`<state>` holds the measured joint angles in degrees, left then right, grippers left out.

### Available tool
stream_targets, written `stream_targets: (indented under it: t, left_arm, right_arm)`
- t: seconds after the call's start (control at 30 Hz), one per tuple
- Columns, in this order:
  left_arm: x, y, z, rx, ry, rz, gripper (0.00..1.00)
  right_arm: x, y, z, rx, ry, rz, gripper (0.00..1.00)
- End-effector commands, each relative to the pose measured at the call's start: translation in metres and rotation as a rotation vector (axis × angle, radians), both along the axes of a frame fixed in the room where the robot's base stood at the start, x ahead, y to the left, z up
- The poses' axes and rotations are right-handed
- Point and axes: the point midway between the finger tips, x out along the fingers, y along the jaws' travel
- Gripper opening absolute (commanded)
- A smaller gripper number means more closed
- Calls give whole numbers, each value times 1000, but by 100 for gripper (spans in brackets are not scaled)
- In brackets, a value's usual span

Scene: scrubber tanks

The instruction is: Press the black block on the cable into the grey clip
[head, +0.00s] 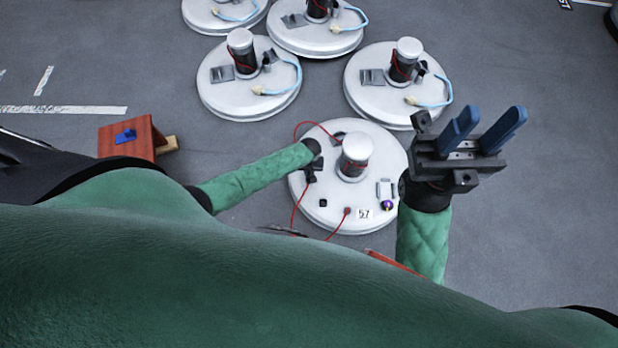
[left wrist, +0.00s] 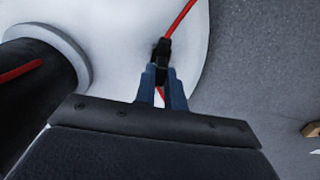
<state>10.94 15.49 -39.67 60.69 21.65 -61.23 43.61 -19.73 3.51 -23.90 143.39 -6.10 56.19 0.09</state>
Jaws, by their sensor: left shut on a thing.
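My left gripper (head: 311,174) is over the left side of the near white round tank (head: 340,215). In the left wrist view its blue fingers (left wrist: 162,84) are shut on the black block (left wrist: 163,50), and a red cable (left wrist: 180,18) leads out of its far end. In the head view the block is too small to tell from the dark gripper. A small grey piece (head: 386,188), perhaps the clip, sits on the right of the tank top, apart from the left gripper. My right gripper (head: 482,132) is raised at the right, its blue fingers apart and empty.
A post with a white cap (head: 357,147) stands mid-tank. A black square (head: 322,203), a "57" label (head: 363,214) and a purple knob (head: 387,205) are on the tank top. Several similar tanks stand behind. A brown box (head: 128,138) stands left.

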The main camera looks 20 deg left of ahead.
Motion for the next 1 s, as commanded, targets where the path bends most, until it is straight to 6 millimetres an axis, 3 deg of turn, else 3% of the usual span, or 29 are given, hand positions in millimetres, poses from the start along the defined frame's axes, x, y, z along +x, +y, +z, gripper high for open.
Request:
stream_targets:
  t: [0.73,0.77,0.87,1.0]
  left_arm:
    - [0,0,-19,0,0,0,0]
    - [0,0,-18,0,0,0,16]
    - [0,0,-18,0,0,0,35]
    - [0,0,-18,0,0,0,37]
  right_arm:
    - [0,0,-13,0,0,0,36]
    - [0,0,-12,0,0,0,36]
    - [0,0,-11,0,0,0,36]
    - [0,0,-12,0,0,0,36]
